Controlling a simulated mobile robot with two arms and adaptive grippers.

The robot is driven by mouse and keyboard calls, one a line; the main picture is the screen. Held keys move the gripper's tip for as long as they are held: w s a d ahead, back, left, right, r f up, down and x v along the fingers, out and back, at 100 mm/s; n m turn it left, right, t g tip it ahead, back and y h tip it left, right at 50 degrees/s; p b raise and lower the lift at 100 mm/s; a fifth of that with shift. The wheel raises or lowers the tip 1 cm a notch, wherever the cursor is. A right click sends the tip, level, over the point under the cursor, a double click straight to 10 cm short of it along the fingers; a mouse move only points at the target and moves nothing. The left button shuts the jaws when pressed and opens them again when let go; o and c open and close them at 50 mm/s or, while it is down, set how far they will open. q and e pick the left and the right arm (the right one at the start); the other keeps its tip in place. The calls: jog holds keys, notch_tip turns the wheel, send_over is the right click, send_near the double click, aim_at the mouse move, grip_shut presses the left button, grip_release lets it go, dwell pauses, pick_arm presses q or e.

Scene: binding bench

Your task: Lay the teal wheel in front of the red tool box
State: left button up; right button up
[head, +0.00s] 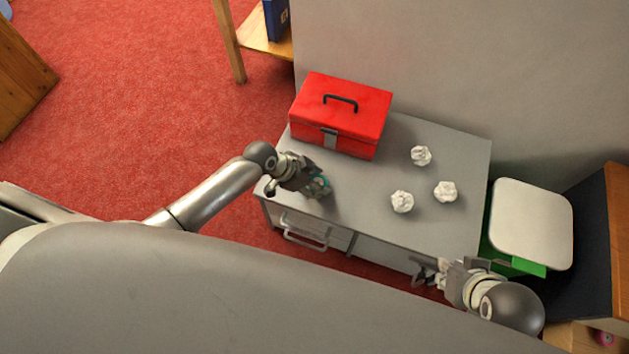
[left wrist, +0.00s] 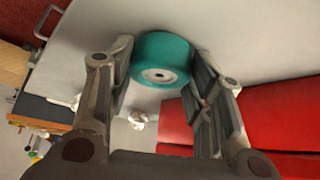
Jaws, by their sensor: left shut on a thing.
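The red tool box (head: 350,112) stands at the back left of the grey bench top, its black handle up and its latch facing the front. The teal wheel (head: 322,186) is at the left front of the bench, in front of the tool box. My left gripper (head: 311,184) is shut on it. In the left wrist view the teal wheel (left wrist: 162,58) sits between the two fingers, its pale hub showing, with the red tool box (left wrist: 255,105) beside it. I cannot tell whether the wheel touches the bench. My right gripper (head: 427,275) is at the bench's front right edge.
Three crumpled white paper balls (head: 421,155) lie on the right half of the grey bench (head: 365,220). A green bin (head: 515,262) with a pale lid stands to its right. The bench's front has drawer handles (head: 305,235). Bare top lies between wheel and paper balls.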

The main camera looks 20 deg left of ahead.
jog(key=shift+w, duration=0.1)
pick_arm(q)
jog(key=shift+f, duration=0.15)
jog(key=o, duration=1)
pick_arm(e)
jog(key=shift+w+a+r, duration=0.1)
jog(key=shift+w+r, duration=0.05)
jog(key=shift+w, duration=0.15)
